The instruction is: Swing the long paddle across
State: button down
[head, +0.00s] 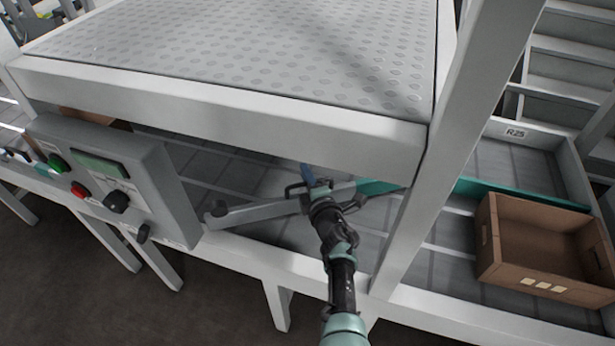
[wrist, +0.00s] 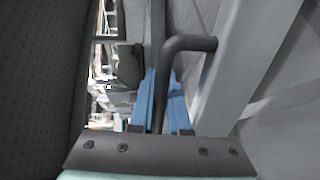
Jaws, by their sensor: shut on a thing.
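The long teal paddle (head: 520,195) lies low across the conveyor in the head view. It passes behind the white post and runs right towards the R25 bay. A light grey arm (head: 255,212) with a rounded end shows left of my gripper, by the near rail. My gripper (head: 309,174) is beneath the raised deck, at the left end of the teal part. In the wrist view, its blue fingers (wrist: 164,100) are shut on a dark bent handle (wrist: 188,43), which rises between them and bends right. My gripper partly hides the joint between handle and paddle.
A brown crate (head: 535,278) stands on the conveyor at right, near the paddle. A grey control box (head: 115,175) with buttons and knobs is at left. The white post (head: 455,150) and the raised deck (head: 240,45) bound the space around my arm.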

jog(key=shift+w+a+r, duration=0.1)
jog(key=shift+w+r, duration=0.05)
jog(key=shift+r, duration=0.1)
jog(key=c, duration=1.3)
grip_release()
jog(key=shift+o, duration=0.7)
jog(key=shift+f, duration=0.15)
jog(key=p+v, duration=0.6)
jog(key=v, duration=0.1)
jog(key=shift+s, duration=0.2)
